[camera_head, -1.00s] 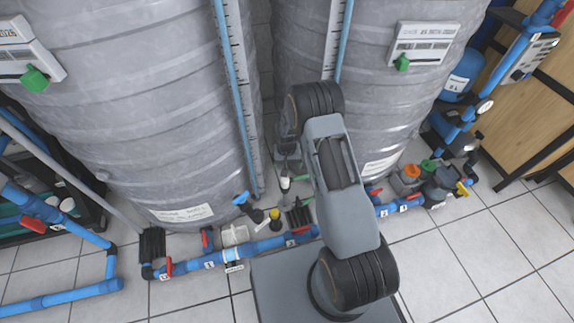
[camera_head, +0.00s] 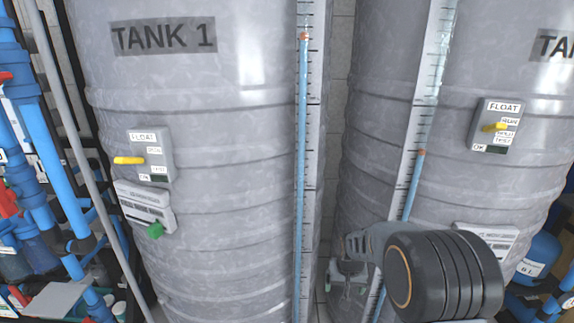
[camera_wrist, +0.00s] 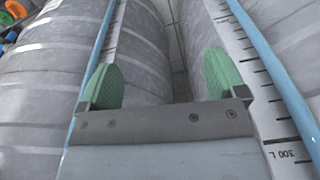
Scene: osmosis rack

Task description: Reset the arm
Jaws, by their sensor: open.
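My gripper (camera_wrist: 163,82) is open and empty in the wrist view. Its two green pads stand wide apart, with the grey tank walls and a strip of tiled floor behind them. In the head view my arm rises from the lower right in front of the gap between the two tanks, and its big dark joint hides part of the right tank. The gripper is small and partly hidden beyond the arm there. No object is between the pads.
The left tank (camera_head: 235,120), marked TANK 1, and the right tank (camera_head: 500,195) stand close on both sides. Float switch boxes (camera_head: 152,156) (camera_head: 494,126) with yellow levers stick out from them. Blue pipes (camera_head: 55,165) fill the left edge. Level gauges run up the tanks.

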